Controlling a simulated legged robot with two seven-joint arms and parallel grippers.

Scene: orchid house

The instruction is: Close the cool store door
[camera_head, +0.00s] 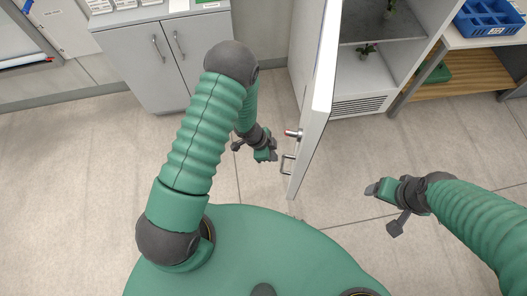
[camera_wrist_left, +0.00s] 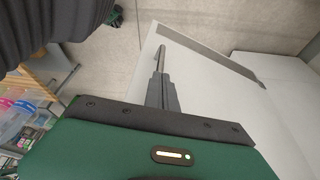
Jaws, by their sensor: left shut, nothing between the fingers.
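The white cool store door (camera_head: 318,100) stands open in the head view, swung out toward me from the cool store (camera_head: 368,75). In the left wrist view the closed fingers (camera_wrist_left: 161,55) show in front of a pale panel (camera_wrist_left: 205,85), which looks like the door. My right gripper (camera_head: 372,189) is right of the door, away from it; its jaw state is unclear.
A grey cabinet (camera_head: 152,75) stands behind my left arm. Small plants are inside the cool store. Right of it, a shelf unit (camera_head: 447,92) holds a blue crate (camera_head: 487,22). The tiled floor (camera_head: 345,150) around the door is clear.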

